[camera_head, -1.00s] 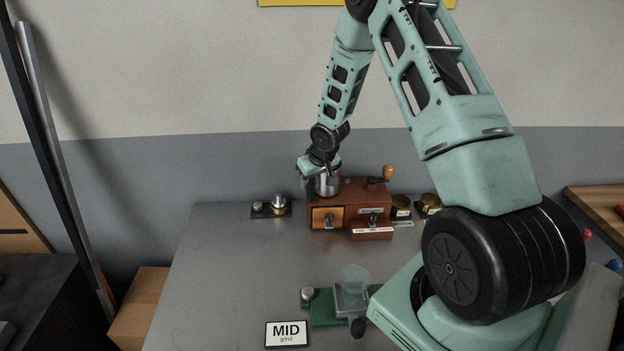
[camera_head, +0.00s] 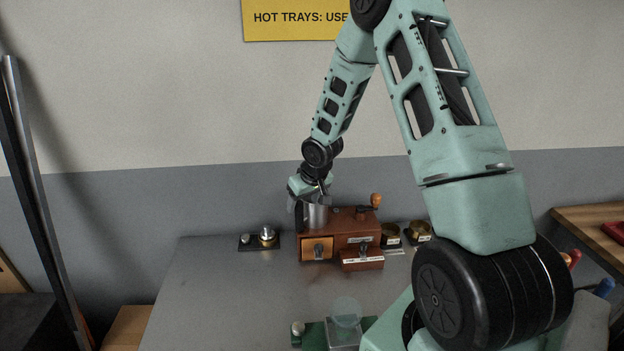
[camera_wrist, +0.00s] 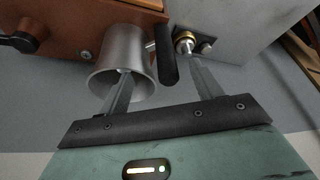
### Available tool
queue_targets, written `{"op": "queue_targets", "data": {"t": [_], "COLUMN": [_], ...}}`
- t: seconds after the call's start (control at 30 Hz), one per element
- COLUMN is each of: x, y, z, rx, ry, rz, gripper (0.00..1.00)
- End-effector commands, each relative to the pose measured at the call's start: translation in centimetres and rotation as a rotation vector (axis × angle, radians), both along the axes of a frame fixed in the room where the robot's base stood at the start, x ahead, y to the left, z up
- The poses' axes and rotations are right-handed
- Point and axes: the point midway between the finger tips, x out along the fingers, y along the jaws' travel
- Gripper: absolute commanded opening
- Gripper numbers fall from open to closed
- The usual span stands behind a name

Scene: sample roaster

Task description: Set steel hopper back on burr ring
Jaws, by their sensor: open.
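The steel hopper (camera_head: 315,216) stands at the left end of the top of the brown wooden grinder (camera_head: 345,220). In the wrist view the hopper (camera_wrist: 125,50) is a grey metal cup with a flared rim, beside a black handle (camera_wrist: 167,55). My gripper (camera_head: 318,190) is just above the hopper in the head view. In the wrist view my gripper (camera_wrist: 160,78) is open. Its left finger overlaps the hopper's mouth and its right finger is beyond the handle. I cannot tell whether either touches. The burr ring is not visible; the hopper's seating cannot be judged.
Brass tins (camera_head: 405,234) stand right of the grinder. A small black tray (camera_head: 245,247) with a metal piece is to its left. A green stand (camera_head: 313,335) with a clear cup is at the front. The grey table (camera_head: 225,300) is clear at front left.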

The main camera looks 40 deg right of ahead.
Motion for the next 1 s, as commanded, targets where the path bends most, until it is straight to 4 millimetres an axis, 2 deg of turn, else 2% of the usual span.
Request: {"op": "queue_targets", "data": {"t": [0.1,0.3,0.5,0.7,1.0], "x": [-1.1,-2.9,-4.1,-4.5,-4.5], "y": [0.0,0.2,0.4,0.6,0.6], "z": [2.9,7.2,10.0,11.1,11.1], "rx": [-0.001,-0.001,0.0,0.0,0.0], "ry": [-0.006,-0.004,-0.001,-0.001,0.0], "rz": [-0.004,-0.004,-0.002,0.0,0.001], "gripper": [0.66,0.66,0.66,0.66,0.66]}}
